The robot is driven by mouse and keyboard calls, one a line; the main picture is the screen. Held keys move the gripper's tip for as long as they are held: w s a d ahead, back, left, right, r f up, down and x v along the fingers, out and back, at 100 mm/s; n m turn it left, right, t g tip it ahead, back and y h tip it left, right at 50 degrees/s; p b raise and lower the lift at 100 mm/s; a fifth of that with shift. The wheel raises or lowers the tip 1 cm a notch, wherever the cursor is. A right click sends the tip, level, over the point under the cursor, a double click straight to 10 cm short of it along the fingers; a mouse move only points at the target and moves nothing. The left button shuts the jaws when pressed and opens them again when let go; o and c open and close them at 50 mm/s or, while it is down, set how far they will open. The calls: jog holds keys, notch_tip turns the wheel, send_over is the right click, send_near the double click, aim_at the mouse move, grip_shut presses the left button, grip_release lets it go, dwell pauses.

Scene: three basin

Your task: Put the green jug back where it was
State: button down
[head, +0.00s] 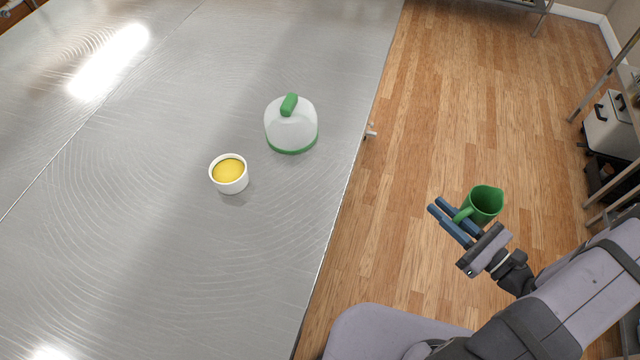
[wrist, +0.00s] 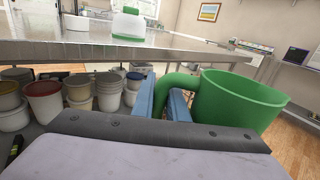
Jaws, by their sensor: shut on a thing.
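The green jug (head: 485,203) is in my gripper, off the right edge of the metal table and above the wooden floor. My gripper (head: 456,218) is shut on the jug's handle. In the wrist view the jug (wrist: 238,102) is at the right, upright or nearly so, its open rim up. Its handle (wrist: 178,82) runs between the two blue fingers (wrist: 163,98). The inside of the jug looks empty in the head view.
The metal table (head: 150,220) holds a white dome with green handle and rim (head: 291,128) and a white cup with yellow contents (head: 229,174). Much of the tabletop is clear. Several buckets (wrist: 45,101) stand under the table. Shelving (head: 610,110) stands at the far right.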

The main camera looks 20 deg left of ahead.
jog(key=a+r+n+g+y+p, duration=0.1)
jog(key=a+r+p, duration=0.2)
jog(key=r+p, duration=0.2)
jog(key=a+r+n+g+p, duration=0.1)
jog(key=a+r+g+p, duration=0.15)
jog(key=r+p, duration=0.3)
jog(key=s+a+r+n+g+y, duration=0.1)
jog(key=s+a+n+g, duration=0.15)
jog(key=a, duration=0.45)
jog(key=s+a+r+n+g+y, duration=0.1)
jog(key=a+n+g, duration=0.15)
jog(key=a, duration=0.35)
jog(key=s+a+n+g+h+b, duration=0.1)
jog(key=s+a+n+g+b, duration=0.2)
jog(key=s+a+g, duration=0.45)
jog(key=s+a+n+g+h+b, duration=0.1)
jog(key=s+a+n+g+b, duration=0.3)
jog(key=a, duration=0.6)
jog(key=s+a+r+g+h+b, duration=0.1)
jog(key=s+a+r+b, duration=0.15)
jog(key=s+a, duration=0.65)
jog(key=s+a+r+h+b, duration=0.1)
jog(key=s+a+r+b, duration=0.15)
jog(key=s+a, duration=0.7)
notch_tip(320, 180, down, 5)
jog(key=s+d+t+y+p, duration=0.1)
jog(key=d+p, duration=0.1)
jog(key=shift+s+d+f, duration=0.15)
jog(key=shift+s+d, duration=0.1)
